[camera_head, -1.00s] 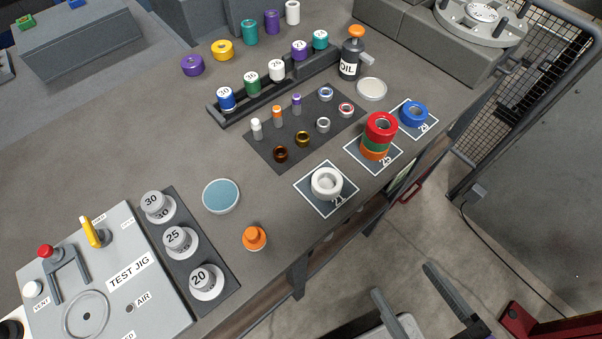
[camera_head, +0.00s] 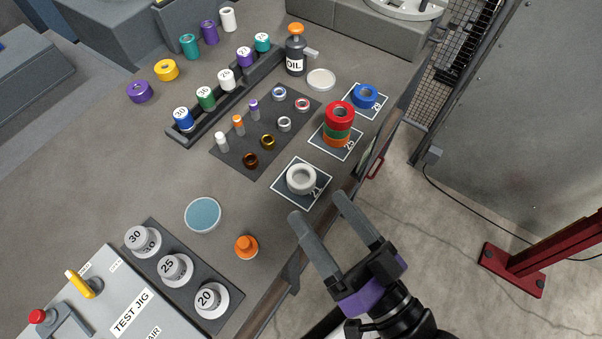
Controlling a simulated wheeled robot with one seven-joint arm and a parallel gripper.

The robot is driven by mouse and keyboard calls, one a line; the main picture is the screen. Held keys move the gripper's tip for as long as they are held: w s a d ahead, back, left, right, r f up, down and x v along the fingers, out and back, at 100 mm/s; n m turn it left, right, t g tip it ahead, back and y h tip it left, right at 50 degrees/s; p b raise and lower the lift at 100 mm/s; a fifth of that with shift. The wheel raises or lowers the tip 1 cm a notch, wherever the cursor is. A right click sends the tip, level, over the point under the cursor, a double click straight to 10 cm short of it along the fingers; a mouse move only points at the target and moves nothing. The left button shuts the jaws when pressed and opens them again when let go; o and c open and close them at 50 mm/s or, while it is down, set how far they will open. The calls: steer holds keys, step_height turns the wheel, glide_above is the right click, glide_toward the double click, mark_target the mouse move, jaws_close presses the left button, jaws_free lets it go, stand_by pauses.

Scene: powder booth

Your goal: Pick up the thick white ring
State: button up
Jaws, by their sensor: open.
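The thick white ring (camera_head: 301,179) lies flat on the dark square mat (camera_head: 283,195) with a white outline, near the table's front edge. The mat's printed number is partly legible. My gripper (camera_head: 318,205) is open and empty, with its two grey fingers apart. In the picture its fingertips are just below and to the right of the ring, apart from it. The gripper's height above the table is hard to tell.
A stack of red, green and orange rings (camera_head: 339,120) stands beyond the white ring, with a blue ring (camera_head: 365,96) behind it. Small parts lie on a dark mat (camera_head: 229,164).

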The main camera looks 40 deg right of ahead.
steer(key=w+r+m+h+p, duration=0.1)
steer(key=w+r+m+h, duration=0.25)
steer(key=m, duration=0.45)
steer(key=w+r+m+g+h+p, duration=0.1)
steer(key=w+r+m+h, duration=0.2)
steer(key=m, duration=0.5)
steer(key=w+r+m+h+p, duration=0.1)
steer(key=w+r+m+h, duration=0.15)
steer(key=m+h, duration=0.4)
steer(key=m+g+y, duration=0.4)
steer(key=m+g, duration=0.5)
steer(key=m, duration=0.8)
glide_toward(303, 170)
steer(key=shift+w+a+r, duration=0.15)
steer(key=shift+w+a, duration=0.1)
steer(key=shift+w, duration=0.25)
steer(key=shift+s+d+m+g+p, duration=0.1)
steer(key=shift+d+m+g+p, duration=0.05)
steer(key=shift+m+g+p, duration=0.2)
steer(key=shift+h, duration=0.3)
steer(key=shift+p+x, duration=0.8)
steer(key=shift+x, duration=3.1)
steer(key=shift+s, duration=0.1)
jaws_close()
